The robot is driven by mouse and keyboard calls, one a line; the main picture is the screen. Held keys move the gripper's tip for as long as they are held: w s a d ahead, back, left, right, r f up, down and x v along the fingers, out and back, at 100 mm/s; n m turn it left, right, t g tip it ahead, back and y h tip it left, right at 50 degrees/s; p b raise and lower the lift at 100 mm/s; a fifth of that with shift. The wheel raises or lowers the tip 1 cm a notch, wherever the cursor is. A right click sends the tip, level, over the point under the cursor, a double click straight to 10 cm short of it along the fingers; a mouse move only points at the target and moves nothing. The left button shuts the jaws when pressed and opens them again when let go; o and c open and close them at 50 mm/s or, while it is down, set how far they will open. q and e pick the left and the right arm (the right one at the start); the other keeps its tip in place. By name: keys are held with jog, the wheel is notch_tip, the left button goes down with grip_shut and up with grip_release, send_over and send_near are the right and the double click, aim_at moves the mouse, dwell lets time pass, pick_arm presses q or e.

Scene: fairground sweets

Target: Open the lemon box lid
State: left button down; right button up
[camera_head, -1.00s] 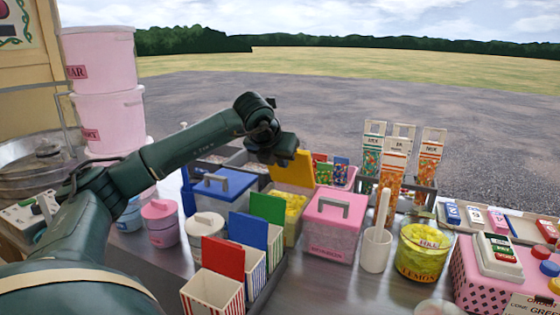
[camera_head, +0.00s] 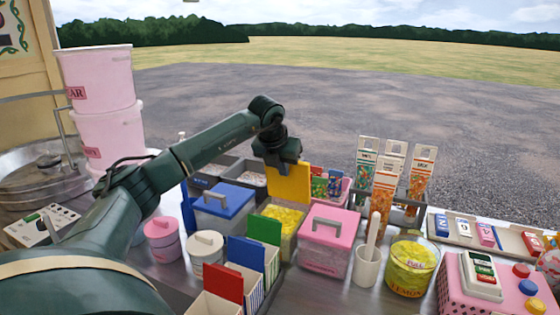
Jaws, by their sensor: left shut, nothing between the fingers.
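The lemon box (camera_head: 289,243) is a clear box in the middle of the counter, with yellow sweets showing inside. Its yellow lid (camera_head: 289,184) stands raised, close to upright, at the back of the box, so the top is open. My left gripper (camera_head: 283,166) is shut and empty at the lid's upper edge. It overlaps the edge in this view; I cannot tell whether it touches. My right gripper is out of view.
A blue-lidded box (camera_head: 223,200) stands to the left and a pink-lidded box (camera_head: 328,228) to the right. Striped cartons (camera_head: 246,286) with coloured flaps are in front. Tall sweet tubes (camera_head: 382,190) and a lemon jar (camera_head: 411,267) stand further right.

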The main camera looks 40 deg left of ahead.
pick_arm(q)
jog(key=shift+w+a+r+p, duration=0.2)
jog(key=shift+w+p, duration=0.15)
jog(key=shift+w, duration=0.2)
jog(key=shift+w+a+r+p, duration=0.1)
jog(key=shift+w+r+p, duration=0.15)
jog(key=shift+w, duration=0.25)
jog(key=shift+w+a+p, duration=0.15)
jog(key=shift+w+p, duration=0.15)
jog(key=shift+w, duration=0.1)
jog(key=shift+w+f, duration=0.1)
jog(key=shift+w, duration=0.15)
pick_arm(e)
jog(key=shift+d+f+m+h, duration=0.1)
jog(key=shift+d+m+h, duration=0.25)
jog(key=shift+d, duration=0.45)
pick_arm(q)
jog(key=shift+a, duration=0.1)
